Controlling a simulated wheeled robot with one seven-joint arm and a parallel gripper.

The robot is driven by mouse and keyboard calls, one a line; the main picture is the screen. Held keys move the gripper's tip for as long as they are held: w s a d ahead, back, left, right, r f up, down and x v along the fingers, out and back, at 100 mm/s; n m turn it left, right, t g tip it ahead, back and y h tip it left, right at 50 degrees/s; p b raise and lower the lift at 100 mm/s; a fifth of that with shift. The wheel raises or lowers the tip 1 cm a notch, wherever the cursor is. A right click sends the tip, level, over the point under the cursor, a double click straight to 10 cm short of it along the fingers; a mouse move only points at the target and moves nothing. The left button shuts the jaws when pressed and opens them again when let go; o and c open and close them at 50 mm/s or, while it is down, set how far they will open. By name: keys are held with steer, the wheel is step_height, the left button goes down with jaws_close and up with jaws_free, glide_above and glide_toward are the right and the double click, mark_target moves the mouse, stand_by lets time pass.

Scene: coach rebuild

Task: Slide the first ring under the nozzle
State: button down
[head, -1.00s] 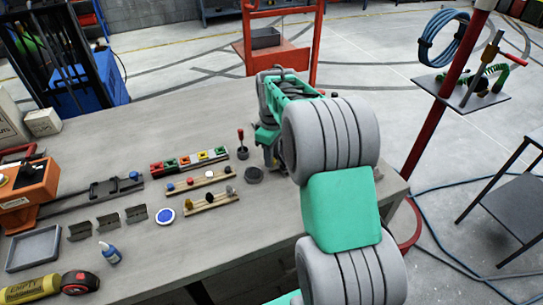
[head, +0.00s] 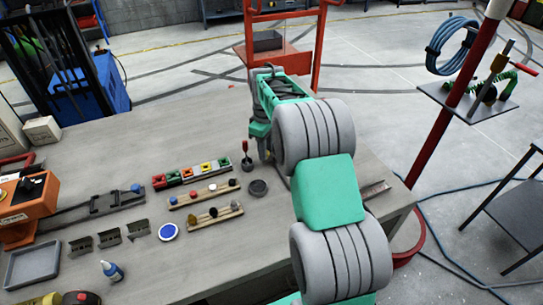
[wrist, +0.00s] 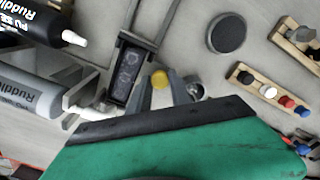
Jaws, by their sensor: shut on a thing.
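In the wrist view, my gripper (wrist: 163,92) is shut on a small yellow round piece (wrist: 159,79) between its grey fingers. I cannot tell whether this piece is part of a ring. Just left of the fingers stands a dark upright block with faint markings (wrist: 124,72). A grey cartridge (wrist: 30,92) lies at the left, its pale nozzle (wrist: 80,110) pointing toward the gripper and close to it. A black cartridge (wrist: 30,25) above it has a white nozzle (wrist: 75,40).
Wooden strips with coloured knobs (head: 203,194) lie on the bench (head: 110,150), beside a row of coloured blocks (head: 190,174). A dark round disc (head: 258,187) also shows in the wrist view (wrist: 227,33). A red post (head: 445,130) with a small shelf stands at the right.

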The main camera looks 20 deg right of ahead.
steer(key=shift+w, duration=0.65)
steer(key=c, duration=1.5)
jaws_free()
steer(key=shift+s, duration=0.1)
steer(key=shift+o, duration=0.2)
steer(key=shift+r, duration=0.1)
step_height(320, 180, up, 8)
steer(key=shift+f+b, duration=0.1)
steer(key=shift+b, duration=0.5)
steer(key=s+a+r+m+t, duration=0.1)
steer(key=s+a+r+m, duration=0.2)
steer(key=s, duration=0.4)
steer(key=s+a+r+m+t, duration=0.1)
steer(key=s+a+r, duration=0.25)
steer(key=s, duration=0.35)
steer(key=s+a+f+m+t, duration=0.1)
steer(key=s+a+f, duration=0.1)
steer(key=s, duration=0.4)
steer(key=s+a+f+m+t, duration=0.1)
steer(key=s+a+f+m, duration=0.1)
steer(key=s+f, duration=0.2)
steer(key=s, duration=0.3)
steer(key=shift+a+f, duration=0.15)
steer(key=shift+a, duration=0.1)
